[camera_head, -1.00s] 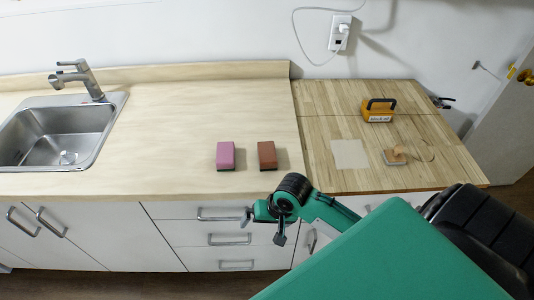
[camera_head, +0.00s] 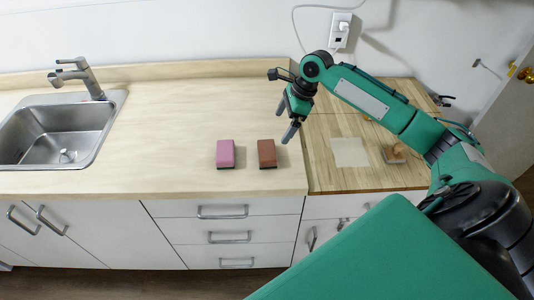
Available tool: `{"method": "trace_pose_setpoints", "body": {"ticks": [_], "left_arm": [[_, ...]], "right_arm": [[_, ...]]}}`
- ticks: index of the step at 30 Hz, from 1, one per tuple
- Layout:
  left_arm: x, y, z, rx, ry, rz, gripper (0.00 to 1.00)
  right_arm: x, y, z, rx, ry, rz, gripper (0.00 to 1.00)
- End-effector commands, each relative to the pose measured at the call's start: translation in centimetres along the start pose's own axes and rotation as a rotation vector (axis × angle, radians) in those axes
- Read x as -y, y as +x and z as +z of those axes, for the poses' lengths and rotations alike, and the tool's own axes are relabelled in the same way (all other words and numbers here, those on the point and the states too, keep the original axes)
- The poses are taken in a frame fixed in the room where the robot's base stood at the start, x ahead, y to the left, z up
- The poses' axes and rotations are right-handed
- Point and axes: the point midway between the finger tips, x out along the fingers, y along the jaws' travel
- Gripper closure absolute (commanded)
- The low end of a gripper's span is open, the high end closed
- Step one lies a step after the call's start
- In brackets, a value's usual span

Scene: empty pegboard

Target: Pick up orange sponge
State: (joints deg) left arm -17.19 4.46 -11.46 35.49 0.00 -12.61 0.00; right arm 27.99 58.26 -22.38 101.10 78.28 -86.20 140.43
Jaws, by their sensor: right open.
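Two sponge-like blocks lie side by side on the light wood counter, a brownish-orange sponge (camera_head: 267,153) on the right and a pink one (camera_head: 225,153) on the left. Both have a dark underside. My right gripper (camera_head: 284,124) hangs above the counter, up and slightly right of the orange sponge, fingers pointing down. It is open and empty and does not touch the sponge. My left gripper is not in view.
A steel sink (camera_head: 58,134) with a faucet (camera_head: 78,76) is at the left. A wooden board surface (camera_head: 335,183) at the right holds a pale square (camera_head: 350,152) and a small wooden-handled tool (camera_head: 395,153). Counter (camera_head: 170,130) left of the sponges is clear.

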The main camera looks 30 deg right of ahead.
Motion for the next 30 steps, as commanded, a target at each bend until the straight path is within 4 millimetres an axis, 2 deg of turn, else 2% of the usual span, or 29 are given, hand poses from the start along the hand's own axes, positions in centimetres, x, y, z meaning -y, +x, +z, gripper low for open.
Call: {"method": "trace_pose_setpoints", "body": {"ticks": [12,20,24,30], "left_arm": [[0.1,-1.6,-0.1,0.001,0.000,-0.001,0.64],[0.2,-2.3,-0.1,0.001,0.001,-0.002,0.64],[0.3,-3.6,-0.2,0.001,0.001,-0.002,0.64],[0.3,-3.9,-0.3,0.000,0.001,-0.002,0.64]], "right_arm": [[0.0,7.0,0.1,0.001,0.011,0.003,0.00],[0.1,8.9,0.1,0.001,0.009,0.003,0.00],[0.3,11.0,0.1,0.000,0.009,0.003,0.00],[0.3,13.2,-0.1,0.000,0.008,0.000,0.00]]}}
